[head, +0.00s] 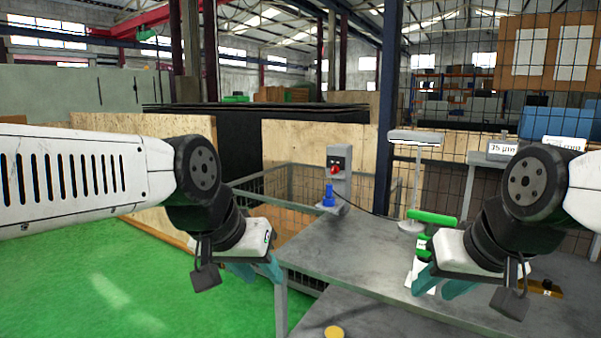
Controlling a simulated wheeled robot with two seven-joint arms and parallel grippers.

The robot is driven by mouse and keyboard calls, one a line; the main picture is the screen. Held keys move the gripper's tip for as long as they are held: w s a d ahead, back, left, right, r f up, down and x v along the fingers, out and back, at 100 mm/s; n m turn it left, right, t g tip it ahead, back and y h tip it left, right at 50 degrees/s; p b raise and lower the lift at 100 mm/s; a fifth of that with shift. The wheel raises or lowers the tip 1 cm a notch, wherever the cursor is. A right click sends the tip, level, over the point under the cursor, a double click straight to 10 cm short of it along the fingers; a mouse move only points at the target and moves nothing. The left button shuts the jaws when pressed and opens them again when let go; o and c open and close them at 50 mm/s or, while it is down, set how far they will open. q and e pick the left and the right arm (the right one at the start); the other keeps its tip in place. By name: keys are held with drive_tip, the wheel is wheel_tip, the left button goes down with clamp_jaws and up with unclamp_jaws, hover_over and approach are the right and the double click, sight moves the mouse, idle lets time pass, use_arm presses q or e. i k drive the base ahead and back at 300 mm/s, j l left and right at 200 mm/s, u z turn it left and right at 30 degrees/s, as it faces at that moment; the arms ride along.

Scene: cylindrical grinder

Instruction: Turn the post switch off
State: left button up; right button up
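The post switch (336,170) is a grey upright box with a red knob on its front and a dark upper part. It stands near the middle of the view, at the far left corner of the grey table. The knob's exact setting is too small to tell. My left gripper (267,280) is left of the table, nearer to me and lower in the picture than the switch. Its teal fingers look apart and empty. My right gripper (430,293) is over the table's right part, with its fingers apart. Neither gripper touches the switch.
A white lamp (415,138) and green-and-white items (432,217) stand on the table (345,265), close to my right gripper. A yellow disc (333,332) lies at the front. Wire mesh fencing is behind; green floor is clear at left.

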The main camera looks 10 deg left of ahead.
sight(336, 169)
drive_tip(key=i+j+u, duration=0.15)
drive_tip(key=i, duration=0.2)
drive_tip(key=i+j+u, duration=0.1)
drive_tip(key=i, duration=0.25)
drive_tip(key=i+j+u, duration=0.15)
drive_tip(key=i, duration=0.25)
